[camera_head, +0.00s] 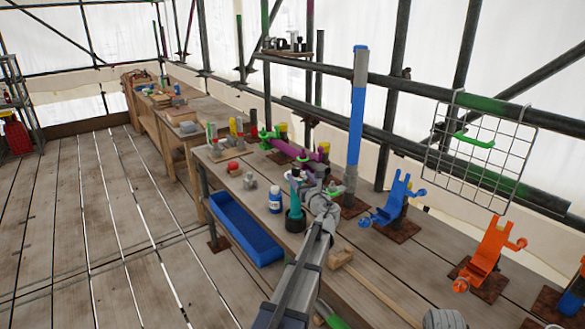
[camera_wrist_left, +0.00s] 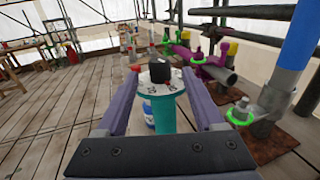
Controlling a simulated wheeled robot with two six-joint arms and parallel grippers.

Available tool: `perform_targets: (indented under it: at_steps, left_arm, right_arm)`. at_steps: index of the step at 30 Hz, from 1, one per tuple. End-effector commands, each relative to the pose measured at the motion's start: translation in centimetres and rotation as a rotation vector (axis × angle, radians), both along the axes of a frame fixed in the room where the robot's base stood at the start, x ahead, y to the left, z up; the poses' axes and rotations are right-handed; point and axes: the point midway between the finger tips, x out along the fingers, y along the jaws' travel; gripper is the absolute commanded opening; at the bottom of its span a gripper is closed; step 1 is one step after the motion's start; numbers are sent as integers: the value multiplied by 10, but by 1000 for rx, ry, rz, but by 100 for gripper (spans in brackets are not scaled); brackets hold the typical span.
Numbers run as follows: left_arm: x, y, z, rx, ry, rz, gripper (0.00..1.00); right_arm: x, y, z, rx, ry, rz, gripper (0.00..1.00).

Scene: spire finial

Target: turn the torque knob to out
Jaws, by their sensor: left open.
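A teal upright tool (camera_head: 296,196) stands on the workbench in a dark base. In the left wrist view the teal body (camera_wrist_left: 160,112) carries a pale round dial (camera_wrist_left: 150,82) with marks and a black knob (camera_wrist_left: 160,72) on top. I cannot read the dial marks. My left gripper (camera_head: 318,192) is right beside the tool in the head view. In the left wrist view its fingers (camera_wrist_left: 162,78) are open, one on each side of the teal body and dial, with visible space between. My right gripper is not in view.
A white-and-blue bottle (camera_head: 275,199) stands left of the tool. A blue tray (camera_head: 243,229) sits at the bench's front edge. A blue-grey post (camera_head: 356,120) and a blue stand (camera_head: 394,202) are to the right. Purple pipework (camera_head: 290,150) with green clamps lies behind.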

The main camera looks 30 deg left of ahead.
Motion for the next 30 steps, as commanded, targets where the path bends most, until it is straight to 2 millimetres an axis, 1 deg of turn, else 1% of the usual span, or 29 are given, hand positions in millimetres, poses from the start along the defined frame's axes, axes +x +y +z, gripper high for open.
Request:
perform_targets:
  at_steps: [5,15,19,26,30]
  left_arm:
    - [11,12,0,-1,-1,2,70]
    - [44,51,0,-1,-1,1,70]
    - [49,58,0,-1,-1,1,70]
    - [48,59,0,-1,-1,0,70]
    - [48,59,0,-1,-1,0,55]
  right_arm:
    - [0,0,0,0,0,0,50]
    - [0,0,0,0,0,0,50]
    - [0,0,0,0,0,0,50]
    - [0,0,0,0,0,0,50]
    - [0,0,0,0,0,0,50]
